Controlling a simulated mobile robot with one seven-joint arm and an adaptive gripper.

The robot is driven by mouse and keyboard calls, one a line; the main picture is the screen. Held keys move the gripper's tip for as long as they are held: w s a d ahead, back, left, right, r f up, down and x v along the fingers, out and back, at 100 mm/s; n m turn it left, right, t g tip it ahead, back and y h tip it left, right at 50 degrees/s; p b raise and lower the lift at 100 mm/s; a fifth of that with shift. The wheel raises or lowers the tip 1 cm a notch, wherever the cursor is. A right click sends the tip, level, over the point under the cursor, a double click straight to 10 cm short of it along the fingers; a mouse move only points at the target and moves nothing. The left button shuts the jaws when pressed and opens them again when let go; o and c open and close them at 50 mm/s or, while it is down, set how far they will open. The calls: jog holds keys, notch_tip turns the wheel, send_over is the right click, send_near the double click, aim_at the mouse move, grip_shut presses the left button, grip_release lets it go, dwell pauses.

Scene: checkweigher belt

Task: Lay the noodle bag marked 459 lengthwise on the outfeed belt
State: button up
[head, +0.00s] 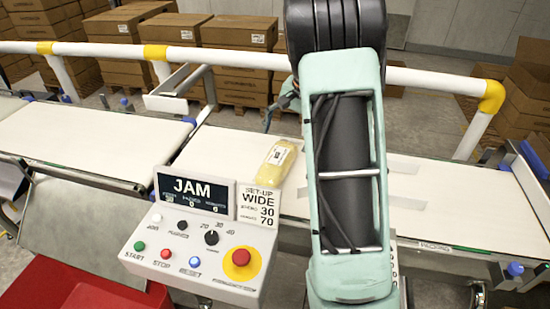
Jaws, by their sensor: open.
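A yellow noodle bag (275,164) with a white label lies on the white belt (225,148) in the middle of the head view. Its long side points across the belt, slightly slanted. The print on its label is too small to read, and its near end meets the top of the set-up sign. The white belt surface (440,188) continues to the right of my arm; I cannot tell which section is the outfeed. My teal and black arm rises over the belt just right of the bag. My gripper is not visible.
A control panel (200,250) stands in front, with buttons, knobs, a red stop button (240,258), a display (194,190) reading JAM and a set-up sign (258,204) reading WIDE 30 70. Another belt (90,130) lies left. A white rail (230,56) and stacked cartons (120,70) stand behind.

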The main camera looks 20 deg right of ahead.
aim_at(280, 156)
jog(key=x, duration=0.9)
jog(key=shift+s+f, duration=0.3)
jog(key=shift+f, duration=0.1)
jog(key=shift+r, duration=0.1)
jog(key=c, duration=1.7)
